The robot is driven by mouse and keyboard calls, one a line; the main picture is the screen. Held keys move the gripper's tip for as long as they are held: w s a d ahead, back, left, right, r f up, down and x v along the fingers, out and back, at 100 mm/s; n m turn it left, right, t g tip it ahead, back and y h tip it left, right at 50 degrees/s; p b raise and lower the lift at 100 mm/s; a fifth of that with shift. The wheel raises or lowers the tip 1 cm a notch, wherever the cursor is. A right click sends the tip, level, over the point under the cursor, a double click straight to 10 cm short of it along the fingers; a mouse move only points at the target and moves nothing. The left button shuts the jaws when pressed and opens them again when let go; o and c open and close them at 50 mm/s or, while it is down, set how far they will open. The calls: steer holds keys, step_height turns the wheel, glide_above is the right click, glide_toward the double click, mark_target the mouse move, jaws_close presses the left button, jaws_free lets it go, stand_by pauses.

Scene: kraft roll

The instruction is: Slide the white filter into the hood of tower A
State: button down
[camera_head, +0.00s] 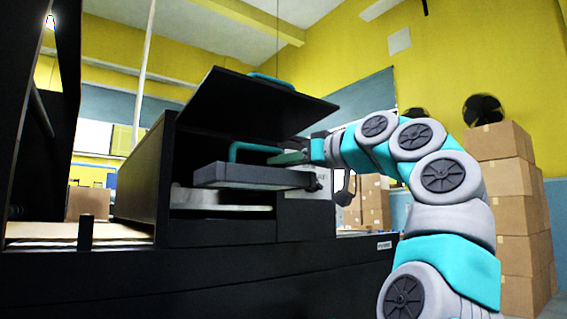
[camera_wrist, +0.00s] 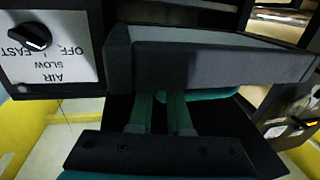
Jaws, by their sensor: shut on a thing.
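My gripper (camera_head: 289,158) is shut on the teal handle (camera_head: 236,149) of a dark grey framed filter (camera_head: 240,176). The filter is held roughly level in the front opening of the black hood (camera_head: 180,150), below its raised lid (camera_head: 255,103). In the wrist view the filter (camera_wrist: 215,65) spans the picture above my green fingers (camera_wrist: 162,112), and a paler face shows inside its frame. Part of the handle is hidden by my fingers. I cannot tell how far the filter reaches inside, and no tower letter is readable.
A pale flat surface (camera_head: 215,197) lies lower in the opening, under the filter. A white panel with a black AIR knob (camera_wrist: 33,37) is beside the opening. Stacked cardboard boxes (camera_head: 505,190) stand at the right. A brown sheet (camera_head: 75,232) lies at the left.

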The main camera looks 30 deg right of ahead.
steer(key=shift+w+d+f+p+x, duration=0.25)
steer(key=shift+d+p+x, duration=0.8)
steer(key=shift+x, duration=2.8)
steer(key=shift+w+d+f+p+x, duration=0.1)
steer(key=shift+d+f+p+x, duration=0.3)
steer(key=shift+p+x, duration=2.35)
steer(key=shift+w+d+f+p+x, duration=0.2)
steer(key=shift+d+x, duration=0.5)
steer(key=shift+x, duration=4.2)
steer(key=shift+s+f+b, duration=0.15)
steer(key=shift+f+b, duration=0.35)
steer(key=shift+f, duration=0.05)
steer(key=c, duration=0.8)
jaws_free()
steer(key=shift+o, duration=0.2)
